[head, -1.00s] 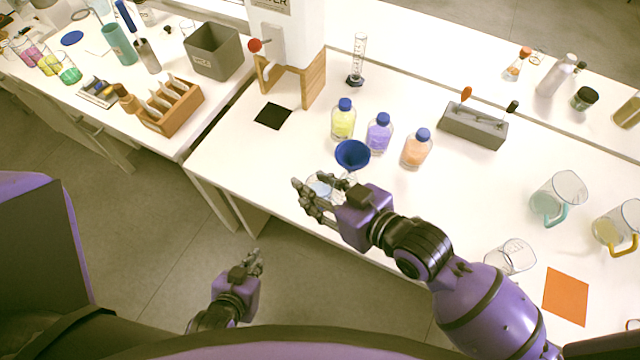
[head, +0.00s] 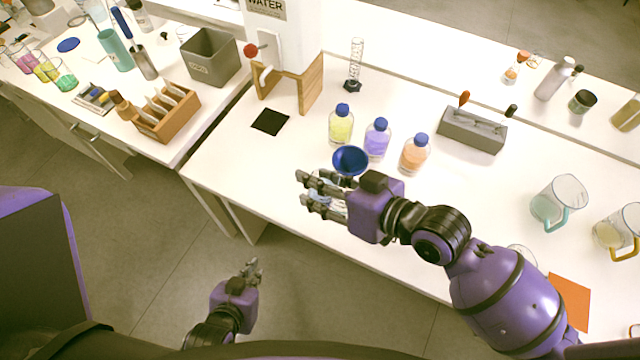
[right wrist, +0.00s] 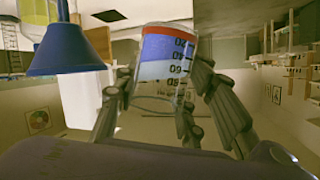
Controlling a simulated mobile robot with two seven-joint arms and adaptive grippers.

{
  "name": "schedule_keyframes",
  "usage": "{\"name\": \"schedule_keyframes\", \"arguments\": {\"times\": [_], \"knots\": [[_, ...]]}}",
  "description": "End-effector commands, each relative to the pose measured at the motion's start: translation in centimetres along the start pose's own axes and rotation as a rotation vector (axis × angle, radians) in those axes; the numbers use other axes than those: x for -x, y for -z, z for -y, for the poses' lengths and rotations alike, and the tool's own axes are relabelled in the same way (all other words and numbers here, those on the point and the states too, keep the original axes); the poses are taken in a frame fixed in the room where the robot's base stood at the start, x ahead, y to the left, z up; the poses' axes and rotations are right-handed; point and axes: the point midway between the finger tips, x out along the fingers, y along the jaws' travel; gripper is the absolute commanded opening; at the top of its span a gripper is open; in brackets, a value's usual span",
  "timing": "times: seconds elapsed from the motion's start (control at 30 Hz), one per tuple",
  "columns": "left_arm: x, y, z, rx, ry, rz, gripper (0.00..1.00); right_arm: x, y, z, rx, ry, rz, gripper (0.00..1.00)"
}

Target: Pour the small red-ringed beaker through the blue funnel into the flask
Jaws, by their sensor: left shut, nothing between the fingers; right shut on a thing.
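The small beaker (right wrist: 165,68), with a red ring, dark markings and blue contents, sits between the fingers of my right gripper (right wrist: 175,85) in the right wrist view. In the head view my right gripper (head: 304,188) is shut on it over the table's front part and largely hides it. The blue funnel (head: 349,160) is just behind this gripper; it also shows beside the beaker, apart from it, in the right wrist view (right wrist: 70,45). The flask under the funnel is mostly hidden. My left gripper (head: 253,267) is shut and empty, low before the table.
Yellow (head: 341,125), purple (head: 377,139) and orange (head: 414,154) bottles with blue caps stand behind the funnel. A grey rack (head: 472,132) and glass jugs stand to the right. A black square (head: 270,122) lies at left. The table's left front is clear.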

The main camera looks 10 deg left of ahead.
Motion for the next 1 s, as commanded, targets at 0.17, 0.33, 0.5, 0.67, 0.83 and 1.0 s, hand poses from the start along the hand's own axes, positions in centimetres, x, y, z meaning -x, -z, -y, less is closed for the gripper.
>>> {"name": "schedule_keyframes", "arguments": {"times": [0.17, 0.33, 0.5, 0.67, 0.83, 1.0], "knots": [[0.0, 0.0, 0.1, -0.004, -0.001, 0.001, 0.0, 0.2, 0.6, -0.1, -0.02, 0.008, 0.001, 0.08], [0.1, -0.1, 0.3, -0.012, -0.001, 0.002, 0.0, 0.4, 1.1, -0.2, -0.041, 0.016, 0.004, 0.08], [0.1, -0.1, 0.4, -0.017, -0.001, 0.003, 0.0, 0.6, 1.6, -0.2, -0.061, 0.025, 0.007, 0.08], [0.1, -0.3, 0.4, -0.016, -0.001, 0.006, 0.0, 0.7, 1.9, -0.3, -0.084, 0.035, 0.011, 0.08], [-0.1, -1.3, 0.3, -0.012, 0.0, 0.021, 0.0, 0.7, 2.0, -0.8, -0.133, 0.054, 0.02, 0.08], [-0.2, -1.8, 0.3, -0.005, 0.004, 0.025, 0.0, 0.8, 2.2, -1.2, -0.18, 0.074, 0.025, 0.08]]}}
